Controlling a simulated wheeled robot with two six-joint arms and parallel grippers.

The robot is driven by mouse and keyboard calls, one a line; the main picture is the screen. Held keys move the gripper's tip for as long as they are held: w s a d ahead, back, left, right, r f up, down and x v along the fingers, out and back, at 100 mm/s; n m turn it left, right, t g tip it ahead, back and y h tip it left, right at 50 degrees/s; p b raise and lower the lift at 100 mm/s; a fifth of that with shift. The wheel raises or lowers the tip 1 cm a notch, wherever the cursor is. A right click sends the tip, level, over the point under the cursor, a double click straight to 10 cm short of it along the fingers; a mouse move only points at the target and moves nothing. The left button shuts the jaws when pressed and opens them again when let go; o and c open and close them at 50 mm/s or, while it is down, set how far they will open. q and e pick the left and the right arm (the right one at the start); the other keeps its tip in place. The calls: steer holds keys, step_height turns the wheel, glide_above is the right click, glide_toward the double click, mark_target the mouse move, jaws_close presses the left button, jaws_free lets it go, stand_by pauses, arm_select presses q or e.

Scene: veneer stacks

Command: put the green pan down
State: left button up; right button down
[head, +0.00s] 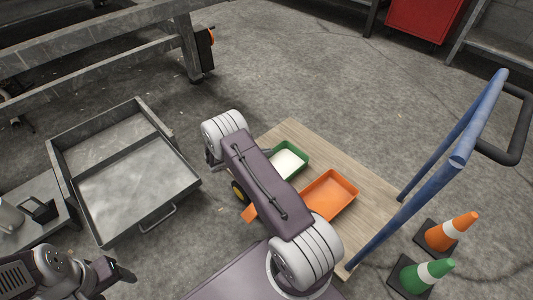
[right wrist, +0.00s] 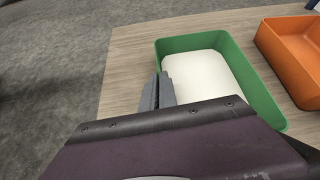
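The green pan (head: 304,150) with a white inside sits over the wooden deck of the cart, partly hidden by my right arm in the head view. In the right wrist view the green pan (right wrist: 242,72) shows its near-left wall at my right gripper (right wrist: 159,88). The two grey fingers are close together around that wall. I cannot tell whether the pan's base touches the deck. My left gripper (head: 122,272) is at the lower left of the head view, away from the pan; its finger gap is not clear.
An orange pan (head: 334,191) lies right beside the green one; it also shows in the right wrist view (right wrist: 294,58). The wooden deck (head: 376,216) has a blue handle (head: 425,180) at right. Traffic cones (head: 449,232) stand beyond it. A grey metal tray (head: 125,185) is at left.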

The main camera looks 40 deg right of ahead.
steer(key=c, duration=1.7)
jaws_free()
steer(key=shift+r, duration=0.2)
steer(key=p+v, duration=0.4)
steer(key=v, duration=0.1)
steer(key=shift+a+r+p, duration=0.1)
steer(key=shift+r+p, duration=0.3)
steer(key=shift+r, duration=0.1)
steer(key=s+a+r+m+y+p, duration=0.1)
steer(key=s+a+r+m+y, duration=0.3)
steer(key=s+a+r+m, duration=0.1)
steer(key=s+a+r+m+y+p, duration=0.1)
steer(key=s+a+r+m+y, duration=0.3)
steer(key=s+a+r+m, duration=0.2)
steer(key=s+a+r+m+y+p, duration=0.1)
steer(key=s+a+r+m+y, duration=0.3)
steer(key=s+a+m, duration=0.3)
steer(key=shift+a+r+m+t, duration=0.4)
steer(key=shift+a+r+m, duration=0.35)
steer(key=shift+a+m, duration=0.2)
